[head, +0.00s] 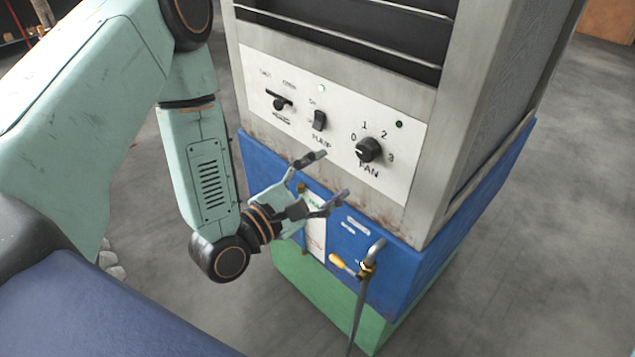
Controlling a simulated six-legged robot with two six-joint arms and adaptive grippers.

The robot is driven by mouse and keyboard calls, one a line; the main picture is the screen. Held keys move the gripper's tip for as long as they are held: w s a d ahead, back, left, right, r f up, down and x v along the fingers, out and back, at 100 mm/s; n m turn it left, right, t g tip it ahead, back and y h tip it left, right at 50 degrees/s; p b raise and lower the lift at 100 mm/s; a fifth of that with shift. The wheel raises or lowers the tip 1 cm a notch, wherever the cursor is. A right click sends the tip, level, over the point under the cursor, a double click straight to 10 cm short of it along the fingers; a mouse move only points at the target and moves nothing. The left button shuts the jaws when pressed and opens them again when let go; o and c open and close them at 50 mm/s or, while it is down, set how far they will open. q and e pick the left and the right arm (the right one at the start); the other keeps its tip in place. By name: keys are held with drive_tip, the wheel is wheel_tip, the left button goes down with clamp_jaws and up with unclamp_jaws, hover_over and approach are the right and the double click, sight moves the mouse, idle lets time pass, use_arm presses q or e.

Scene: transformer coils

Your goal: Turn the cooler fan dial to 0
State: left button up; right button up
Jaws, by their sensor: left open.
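The fan dial (368,149) is a round black knob on the white control panel (407,166) of the cooler (441,120). The numbers 0, 1, 2 and 3 run around it, with FAN printed below. A pale mark shows on the knob's left side; its exact setting is too small to tell. My left gripper (334,175) is open and empty, to the lower left of the dial and apart from it. Its two fingers point toward the right, one above the other. My right gripper is not in view.
A pump switch (319,121) and another black control (281,103) sit left of the dial. A blue tank (415,268) is below the panel, with a tap (367,267) and yellow handle on its front. Grey floor (530,250) is clear at right.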

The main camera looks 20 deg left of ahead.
use_arm(q)
drive_tip(key=shift+v, duration=1.05)
drive_tip(key=s+f+m+g+y+b, duration=0.15)
drive_tip(key=s+f+m+g, duration=0.25)
drive_tip(key=f+m, duration=0.4)
drive_tip(key=s+f+m+g+y+b, duration=0.1)
drive_tip(key=s+f+m+g+y, duration=0.2)
drive_tip(key=f+m, duration=0.45)
drive_tip(key=s+a+f+m+g+y+b, duration=0.1)
drive_tip(key=s+f+m+g+b, duration=0.6)
drive_tip(key=s+f, duration=1.3)
drive_tip(key=a+g+b, duration=0.1)
drive_tip(key=g+b, duration=0.2)
drive_tip(key=shift+a+f+y, duration=0.2)
drive_tip(key=shift+y, duration=0.15)
